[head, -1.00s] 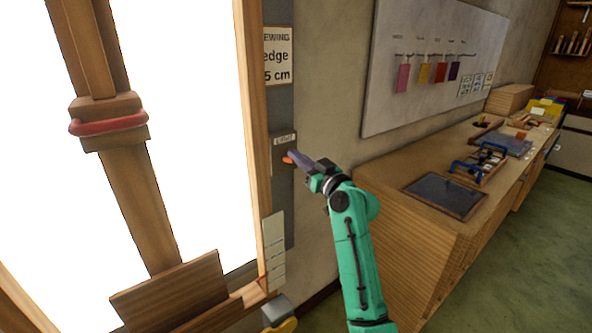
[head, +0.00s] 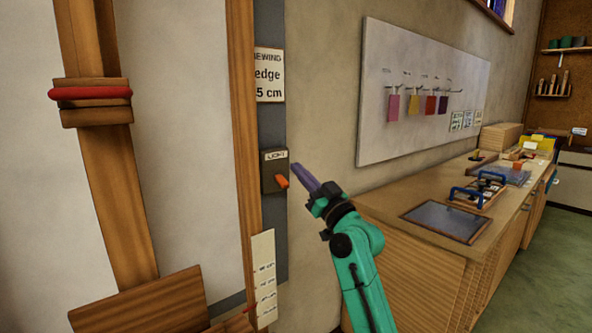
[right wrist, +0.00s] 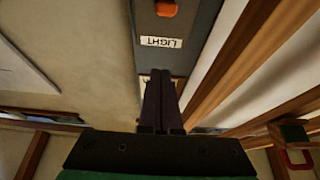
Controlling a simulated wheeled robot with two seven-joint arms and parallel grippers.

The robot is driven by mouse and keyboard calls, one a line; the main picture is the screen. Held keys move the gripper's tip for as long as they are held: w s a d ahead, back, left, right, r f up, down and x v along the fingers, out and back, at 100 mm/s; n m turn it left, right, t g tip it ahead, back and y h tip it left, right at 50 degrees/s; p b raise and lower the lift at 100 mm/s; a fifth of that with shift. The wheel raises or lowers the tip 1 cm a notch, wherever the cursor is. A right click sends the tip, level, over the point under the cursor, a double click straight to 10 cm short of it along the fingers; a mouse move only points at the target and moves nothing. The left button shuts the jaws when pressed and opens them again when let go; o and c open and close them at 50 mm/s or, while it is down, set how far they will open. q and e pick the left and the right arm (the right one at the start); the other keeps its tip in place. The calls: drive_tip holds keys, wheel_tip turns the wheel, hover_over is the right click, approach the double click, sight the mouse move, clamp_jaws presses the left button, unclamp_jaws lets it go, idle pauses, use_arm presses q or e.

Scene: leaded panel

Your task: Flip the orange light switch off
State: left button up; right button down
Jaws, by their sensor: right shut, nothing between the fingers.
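The orange light switch (head: 282,181) sits on a dark box (head: 268,170) labelled LIGHT, on a grey strip beside the wooden frame. Its lever points down in the head view. The panel behind the frame is unlit and grey. My right gripper (head: 297,169) is shut and empty, its dark fingers just right of the box, apart from the lever in the picture. In the right wrist view the lever (right wrist: 166,8) is at the top edge, beyond the closed fingertips (right wrist: 160,75). My left gripper is out of view.
A wooden workbench (head: 400,270) stands to the right, with a dark framed panel (head: 445,221) and blue-handled tools on it. A board with coloured samples (head: 425,95) hangs on the wall above. A wooden post with a red band (head: 90,92) stands at the left.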

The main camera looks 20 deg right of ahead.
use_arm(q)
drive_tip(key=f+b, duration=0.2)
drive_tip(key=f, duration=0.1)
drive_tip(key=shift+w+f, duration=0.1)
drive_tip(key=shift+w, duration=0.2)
use_arm(e)
drive_tip(key=s+d+f, duration=0.1)
drive_tip(key=s+f, duration=0.3)
drive_tip(key=f, duration=0.2)
drive_tip(key=shift+s+d, duration=0.2)
drive_tip(key=shift+d, duration=0.1)
drive_tip(key=shift+f, duration=0.1)
